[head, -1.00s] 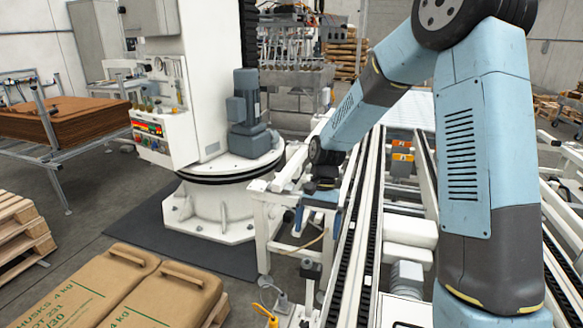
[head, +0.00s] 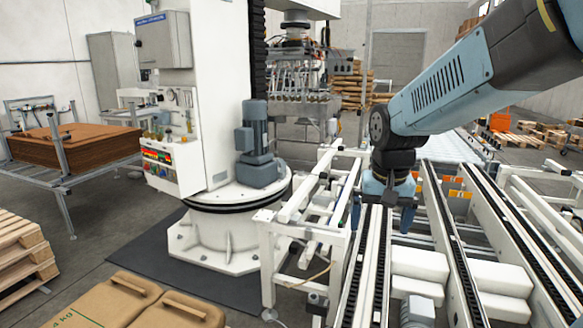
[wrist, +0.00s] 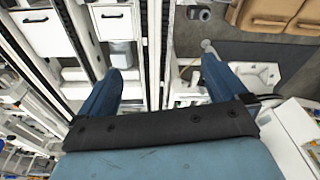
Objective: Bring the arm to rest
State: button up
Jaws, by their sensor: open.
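My gripper (head: 382,205) hangs from my light-blue arm above the white conveyor rails, right of the white column base. Its fingers point down. In the wrist view my gripper (wrist: 160,80) shows two blue fingers set wide apart with nothing between them. Below the fingers are the conveyor rails (wrist: 148,50) and part of the floor.
The white column palletizer (head: 222,110) stands to the left on a round base. Brown sacks (head: 130,300) lie at the lower left, beside stacked wooden pallets (head: 22,250). A rack with brown sheets (head: 75,145) is at the far left. Conveyor rails (head: 365,270) run beneath my gripper.

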jog(key=s+d+r+t, duration=0.2)
jog(key=s+r, duration=0.1)
jog(key=s, duration=0.2)
jog(key=s+d+r+n+t, duration=0.1)
jog(key=s+d+r+t, duration=0.1)
jog(key=s, duration=0.4)
jog(key=shift+s+d+r+n, duration=0.3)
jog(key=shift+d+r, duration=0.2)
jog(key=shift+d, duration=0.05)
jog(key=shift+c, duration=0.4)
dwell(0.8)
